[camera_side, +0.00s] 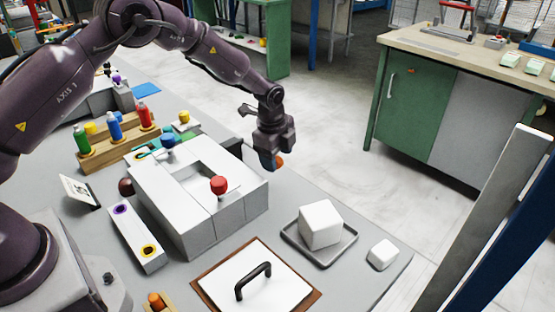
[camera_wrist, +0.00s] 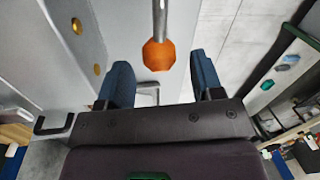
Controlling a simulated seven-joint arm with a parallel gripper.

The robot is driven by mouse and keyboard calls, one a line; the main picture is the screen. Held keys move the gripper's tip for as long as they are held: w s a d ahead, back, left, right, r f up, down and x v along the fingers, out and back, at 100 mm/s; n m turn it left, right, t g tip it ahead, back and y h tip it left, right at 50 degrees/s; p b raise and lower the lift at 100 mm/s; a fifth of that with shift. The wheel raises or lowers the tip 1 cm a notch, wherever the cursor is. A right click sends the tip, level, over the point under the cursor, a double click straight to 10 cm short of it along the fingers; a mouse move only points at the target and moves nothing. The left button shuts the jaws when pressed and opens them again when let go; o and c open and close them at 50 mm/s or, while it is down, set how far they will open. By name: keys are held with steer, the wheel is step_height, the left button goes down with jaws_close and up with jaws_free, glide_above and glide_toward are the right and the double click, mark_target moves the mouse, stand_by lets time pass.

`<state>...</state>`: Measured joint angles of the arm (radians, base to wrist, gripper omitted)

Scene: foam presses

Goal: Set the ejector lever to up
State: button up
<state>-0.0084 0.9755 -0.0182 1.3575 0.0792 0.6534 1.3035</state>
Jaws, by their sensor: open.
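The ejector lever appears to be the metal rod with an orange knob (camera_wrist: 158,54) in the wrist view. In the side view a bit of the orange knob (camera_side: 279,160) shows past my gripper (camera_side: 268,160), at the far right side of the white press (camera_side: 196,237); the rod is hidden there. My gripper (camera_wrist: 162,80) is open. In the wrist view its two blue fingers stand left and right of the knob, with gaps on both sides. The knob shows slightly beyond the fingertips; I cannot tell whether they touch it.
The press top carries a red knob (camera_side: 219,185) and a blue knob (camera_side: 168,141). A white block (camera_side: 320,223) sits on a grey tray (camera_side: 345,245), beside a smaller block (camera_side: 382,254). A black-handled white panel (camera_side: 240,262) lies in front. Coloured bottles stand in a wooden rack (camera_side: 100,160).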

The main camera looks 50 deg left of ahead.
steer(key=shift+w+f, duration=0.2)
steer(key=shift+f, duration=0.7)
steer(key=shift+c, duration=0.2)
jaws_close()
steer(key=shift+a+r, duration=0.1)
steer(key=shift+r, duration=0.05)
steer(key=r+h, duration=0.1)
steer(key=a+r+h, duration=0.1)
steer(key=r+h, duration=0.2)
steer(key=r, duration=0.1)
steer(key=shift+a, duration=0.3)
steer(key=shift+a+r+n+h, duration=0.15)
steer(key=shift+a+r+h, duration=0.35)
steer(key=shift+r+h, duration=0.35)
steer(key=shift+a+r+n+h, duration=0.15)
steer(key=shift+a+r+h, duration=0.45)
steer(key=shift+h, duration=0.45)
steer(key=shift+r, duration=0.1)
